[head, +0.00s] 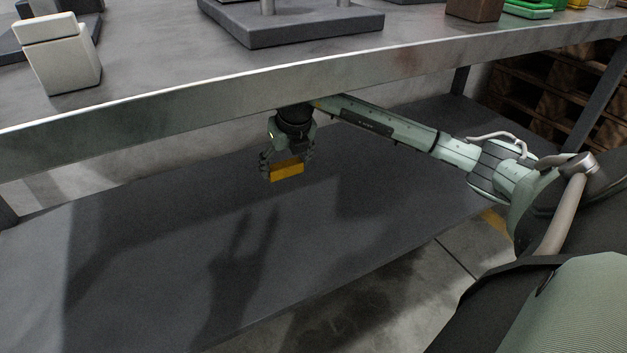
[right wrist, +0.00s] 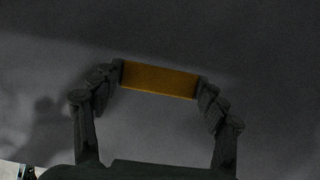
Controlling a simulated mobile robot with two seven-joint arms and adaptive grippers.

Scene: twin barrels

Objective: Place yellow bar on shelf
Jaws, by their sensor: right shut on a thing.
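The yellow bar (head: 287,171) is between the fingers of my right gripper (head: 287,164), which is shut on it. In the right wrist view the bar (right wrist: 160,79) lies across between the two fingertips, one at each end of it. The shelf (head: 390,215) is the dark lower board under the table. The gripper points down over the shelf, beneath the tabletop. The bar seems to be held above the shelf surface; the exact gap is hard to tell. My left gripper is not in view.
The metal tabletop edge (head: 200,105) runs above my right arm. On the tabletop are a white block (head: 62,60), a dark plate (head: 295,25), a brown block (head: 474,9) and green items (head: 527,9). Table legs stand at both sides. The shelf around the bar is clear.

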